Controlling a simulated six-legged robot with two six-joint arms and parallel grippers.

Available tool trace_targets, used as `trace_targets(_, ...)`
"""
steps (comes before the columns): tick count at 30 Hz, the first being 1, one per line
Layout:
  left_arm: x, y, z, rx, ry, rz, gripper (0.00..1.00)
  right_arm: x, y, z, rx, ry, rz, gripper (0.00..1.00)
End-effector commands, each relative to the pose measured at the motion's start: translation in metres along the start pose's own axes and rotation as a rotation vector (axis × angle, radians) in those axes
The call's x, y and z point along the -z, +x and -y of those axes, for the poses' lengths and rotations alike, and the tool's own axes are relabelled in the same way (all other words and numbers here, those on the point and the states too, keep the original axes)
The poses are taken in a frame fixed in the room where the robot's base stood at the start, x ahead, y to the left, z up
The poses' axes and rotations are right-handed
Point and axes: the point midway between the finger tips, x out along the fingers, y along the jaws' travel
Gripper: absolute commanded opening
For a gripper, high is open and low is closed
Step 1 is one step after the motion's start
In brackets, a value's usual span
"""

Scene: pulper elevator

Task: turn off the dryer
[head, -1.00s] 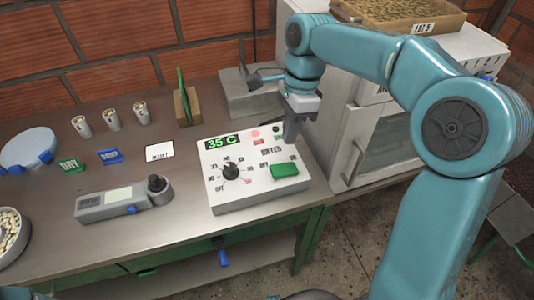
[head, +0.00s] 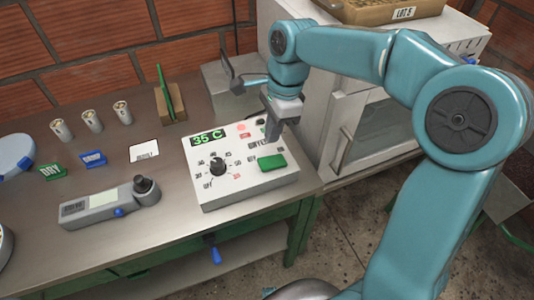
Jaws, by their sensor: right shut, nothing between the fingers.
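The dryer's control box (head: 235,190) is white and sits at the bench's front right. Its green display (head: 208,136) reads 35 C. It has a black dial (head: 218,167) with a numbered scale marked OFF at lower left, a large green button (head: 271,161), a small lit pinkish-red lamp (head: 241,128) and a small red part (head: 245,135). My right gripper (head: 271,137) is shut and empty, pointing down over the box's back right part, behind the green button. It hides part of the panel there. I cannot tell whether it touches the panel. My left gripper is out of view.
A white cabinet with a glass door (head: 372,130) stands right of the box, with a bean tray (head: 385,12) on top. A grey handheld meter (head: 105,203), DRY (head: 53,172) and blue (head: 93,159) tags, a card (head: 144,152) and several cups (head: 92,121) lie left.

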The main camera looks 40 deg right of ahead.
Motion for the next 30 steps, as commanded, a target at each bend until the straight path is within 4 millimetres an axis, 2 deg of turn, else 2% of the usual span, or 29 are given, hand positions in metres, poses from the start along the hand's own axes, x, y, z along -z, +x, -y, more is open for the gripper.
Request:
trace_targets(1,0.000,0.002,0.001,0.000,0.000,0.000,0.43,0.000,0.013,-0.001,-0.005,0.000,-0.001,0.00)
trace_targets(6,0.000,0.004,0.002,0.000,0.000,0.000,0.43,0.000,0.046,0.000,-0.004,-0.001,0.000,0.00)
trace_targets(12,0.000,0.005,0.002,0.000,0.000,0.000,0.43,0.000,0.071,0.001,-0.002,0.000,0.002,0.00)
trace_targets(26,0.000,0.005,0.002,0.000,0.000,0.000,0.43,-0.001,0.078,0.001,0.000,-0.001,0.001,0.00)
trace_targets(30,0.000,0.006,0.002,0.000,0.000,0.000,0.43,-0.004,0.086,0.000,-0.006,-0.007,-0.069,0.00)
